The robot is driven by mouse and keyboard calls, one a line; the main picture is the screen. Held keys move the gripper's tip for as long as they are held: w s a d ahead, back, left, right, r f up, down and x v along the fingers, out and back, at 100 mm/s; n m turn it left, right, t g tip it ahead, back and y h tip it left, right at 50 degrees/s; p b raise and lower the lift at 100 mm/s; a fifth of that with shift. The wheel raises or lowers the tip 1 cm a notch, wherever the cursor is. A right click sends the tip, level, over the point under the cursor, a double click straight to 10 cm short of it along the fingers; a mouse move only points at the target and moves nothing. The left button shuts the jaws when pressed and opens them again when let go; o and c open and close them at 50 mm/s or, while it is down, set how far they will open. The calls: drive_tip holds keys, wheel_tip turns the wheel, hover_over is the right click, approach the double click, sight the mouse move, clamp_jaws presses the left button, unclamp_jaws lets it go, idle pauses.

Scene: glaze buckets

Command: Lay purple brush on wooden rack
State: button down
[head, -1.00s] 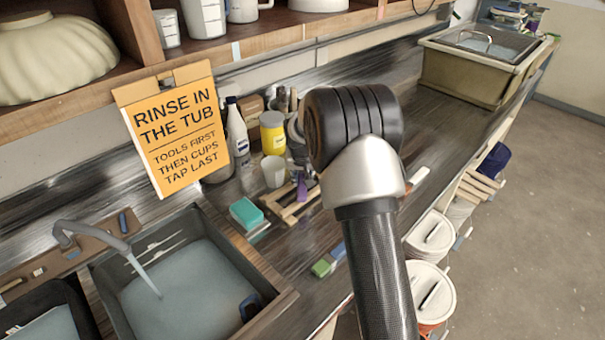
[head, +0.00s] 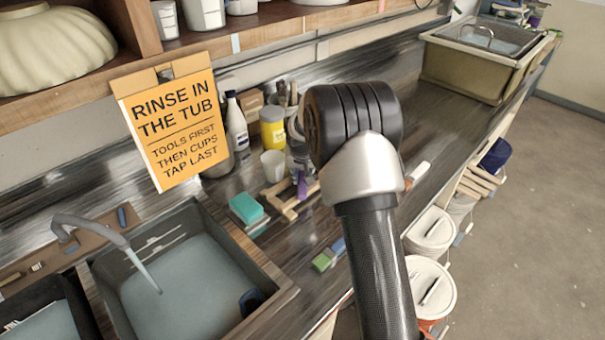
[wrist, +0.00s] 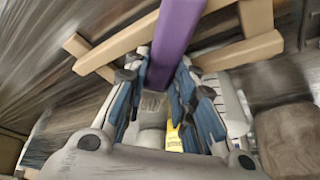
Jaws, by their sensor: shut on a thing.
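The purple brush (wrist: 176,38) runs up through the wrist view between the fingers of my gripper (wrist: 160,88), which is shut on it. In the head view a bit of its purple (head: 302,187) shows just left of my arm, at the wooden rack. The wooden rack (head: 290,209) lies on the counter, partly hidden by my arm. In the wrist view the brush crosses in front of the rack's pale bars (wrist: 122,50). I cannot tell whether the brush touches them. My gripper is mostly hidden behind my arm in the head view.
A teal sponge (head: 246,208) lies left of the rack. A white cup (head: 273,165), a yellow jar (head: 272,128) and a white bottle (head: 236,125) stand behind it. A green-and-blue block (head: 327,256) lies in front. The water-filled sink (head: 190,280) is at lower left.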

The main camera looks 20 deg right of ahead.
drive_tip(key=shift+f, duration=0.1)
drive_tip(key=c, duration=1.2)
unclamp_jaws()
drive_tip(key=shift+c, duration=0.2)
